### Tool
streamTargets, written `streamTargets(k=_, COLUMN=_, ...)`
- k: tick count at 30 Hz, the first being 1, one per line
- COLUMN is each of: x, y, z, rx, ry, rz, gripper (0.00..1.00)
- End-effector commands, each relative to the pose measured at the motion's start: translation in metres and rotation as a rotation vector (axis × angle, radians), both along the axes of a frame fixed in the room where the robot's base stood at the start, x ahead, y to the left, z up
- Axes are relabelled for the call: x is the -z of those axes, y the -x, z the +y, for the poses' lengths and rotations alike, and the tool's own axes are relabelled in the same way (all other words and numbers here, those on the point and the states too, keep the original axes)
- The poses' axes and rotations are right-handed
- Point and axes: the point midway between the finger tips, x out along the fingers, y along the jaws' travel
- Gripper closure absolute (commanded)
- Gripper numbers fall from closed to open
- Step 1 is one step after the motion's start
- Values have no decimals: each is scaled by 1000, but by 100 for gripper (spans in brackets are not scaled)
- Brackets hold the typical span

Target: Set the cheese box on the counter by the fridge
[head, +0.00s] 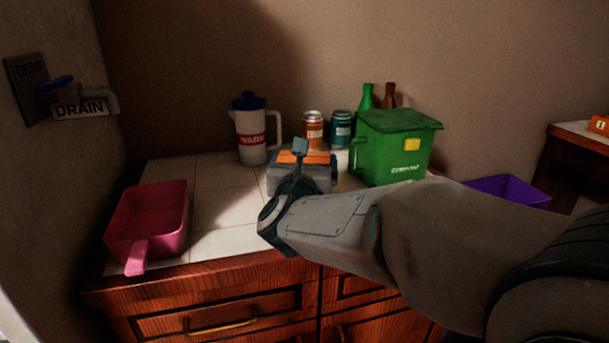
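My arm reaches in from the right over the tiled counter (215,209). My gripper (299,150) is at its far end, pointing away from me, with only a small teal part showing above the wrist. Its fingers are mostly hidden, so I cannot tell whether it is open or shut. A grey box with an orange top (318,172) is just behind and around the gripper in the picture. I cannot tell whether it is the cheese box, or whether the gripper touches it. I can make out no fridge.
A pink pan-like tray (148,218) is at the counter's left. A pitcher (250,130), an orange can (313,130), a blue can (341,128) and a green compost bin (393,146) stand at the back. A purple container (508,189) is at right. Tiles between tray and box are clear.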

Motion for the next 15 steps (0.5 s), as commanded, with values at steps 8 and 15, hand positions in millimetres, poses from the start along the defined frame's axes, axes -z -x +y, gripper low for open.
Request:
streamTargets(k=8, x=37, y=1, z=3, rx=-7, ry=2, rz=2, gripper=38)
streamTargets(k=15, x=36, y=1, z=3, rx=-6, ry=0, rz=1, gripper=38)
